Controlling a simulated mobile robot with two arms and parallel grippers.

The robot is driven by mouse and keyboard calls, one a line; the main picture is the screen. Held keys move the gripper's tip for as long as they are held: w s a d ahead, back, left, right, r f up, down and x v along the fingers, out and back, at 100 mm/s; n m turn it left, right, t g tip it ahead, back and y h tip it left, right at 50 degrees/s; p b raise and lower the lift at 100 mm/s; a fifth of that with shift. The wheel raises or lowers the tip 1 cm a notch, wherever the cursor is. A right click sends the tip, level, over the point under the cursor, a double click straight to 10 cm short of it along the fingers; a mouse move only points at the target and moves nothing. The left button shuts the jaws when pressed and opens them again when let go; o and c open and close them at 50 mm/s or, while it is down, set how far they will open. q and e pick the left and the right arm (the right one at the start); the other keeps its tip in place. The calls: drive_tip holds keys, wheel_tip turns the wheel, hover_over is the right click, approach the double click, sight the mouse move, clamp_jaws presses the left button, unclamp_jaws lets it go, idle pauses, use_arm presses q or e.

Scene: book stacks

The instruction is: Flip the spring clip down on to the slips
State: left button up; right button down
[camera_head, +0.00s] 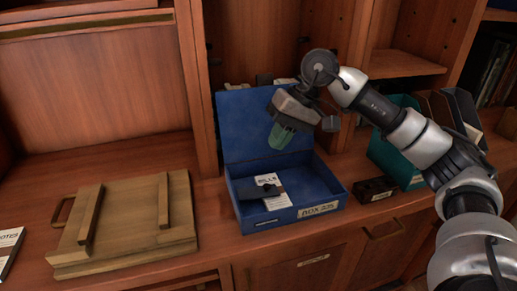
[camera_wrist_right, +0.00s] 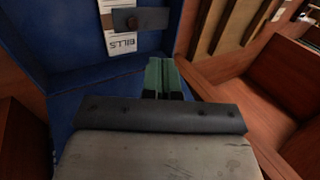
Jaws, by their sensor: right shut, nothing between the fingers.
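An open blue box file (camera_head: 330,184) stands on the wooden counter, its lid (camera_head: 240,120) raised at the back. White slips marked BILLS (camera_head: 274,192) lie inside it. The dark spring clip (camera_head: 256,191) lies across part of the slips; whether it presses on them I cannot tell. In the right wrist view the clip (camera_wrist_right: 141,19) crosses the slips (camera_wrist_right: 122,43) near the top. My right gripper (camera_head: 281,137), with green fingers, is shut and empty above the box, in front of the lid. Its fingers (camera_wrist_right: 163,76) are apart from the clip. My left gripper is not in view.
A wooden board with two rails (camera_head: 130,222) lies left of the box. A small dark block (camera_head: 375,190) and a teal holder (camera_head: 393,165) stand to the right. A white booklet (camera_head: 8,247) lies at the far left. Shelf uprights rise behind the box.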

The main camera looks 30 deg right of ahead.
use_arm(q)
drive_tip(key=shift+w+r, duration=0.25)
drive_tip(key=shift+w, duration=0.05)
use_arm(e)
drive_tip(key=d, duration=0.2)
drive_tip(key=s+d+r, duration=0.1)
drive_tip(key=shift+d+r, duration=0.1)
drive_tip(key=shift+d, duration=0.2)
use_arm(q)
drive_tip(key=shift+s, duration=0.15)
